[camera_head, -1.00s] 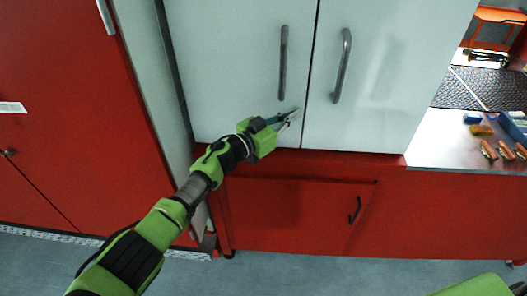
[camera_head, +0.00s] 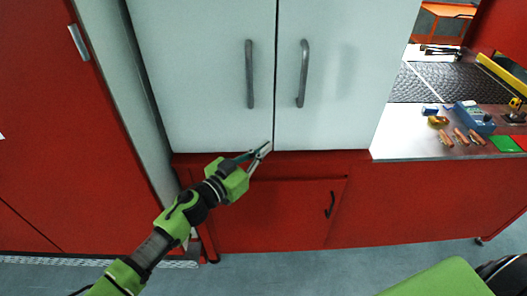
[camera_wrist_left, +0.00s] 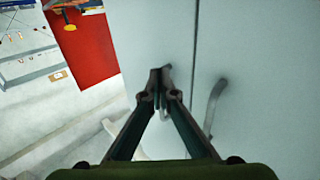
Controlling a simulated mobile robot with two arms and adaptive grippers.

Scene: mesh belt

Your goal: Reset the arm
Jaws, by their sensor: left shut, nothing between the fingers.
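My left arm comes in from the lower left in the head view. Its green and black gripper (camera_head: 262,150) is in front of the lower edge of the white double-door cabinet (camera_head: 200,75), below the door handles. The gripper is shut and empty. In the left wrist view the fingertips (camera_wrist_left: 161,75) meet in front of the white door (camera_wrist_left: 260,60). I cannot tell whether they touch the door. My right gripper is not in view; a green part of my body shows at the lower right.
The cabinet has two grey vertical handles, left (camera_head: 250,75) and right (camera_head: 302,73), and both doors look closed. On the right, a counter (camera_head: 400,142) holds several small items beside a dark mesh belt (camera_head: 440,80). Floor is clear in front.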

